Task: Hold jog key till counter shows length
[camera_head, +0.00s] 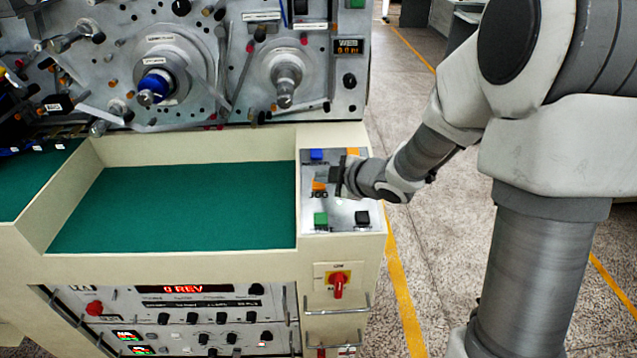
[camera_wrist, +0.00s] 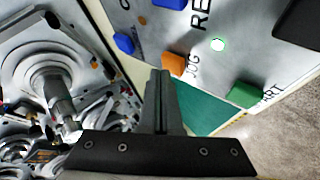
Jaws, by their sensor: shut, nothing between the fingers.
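The orange jog key (camera_head: 319,186), marked JOG, sits on the light key panel at the right end of the bench. It also shows in the wrist view (camera_wrist: 174,63). My gripper (camera_head: 338,178) is shut and empty, over the panel just right of the jog key. In the wrist view its fingertips (camera_wrist: 161,75) appear right beside the orange key; I cannot tell whether they touch it. The counter (camera_head: 348,49), marked WEB, is at the machine's upper right and seems to read 0.0 m.
Other keys surround it: blue (camera_head: 316,154), orange (camera_head: 353,152), green (camera_head: 321,219) and black (camera_head: 362,217). A red switch (camera_head: 339,284) is on the front below. A lower display (camera_head: 183,289) reads 0 REV. The green tray floor (camera_head: 180,207) is bare.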

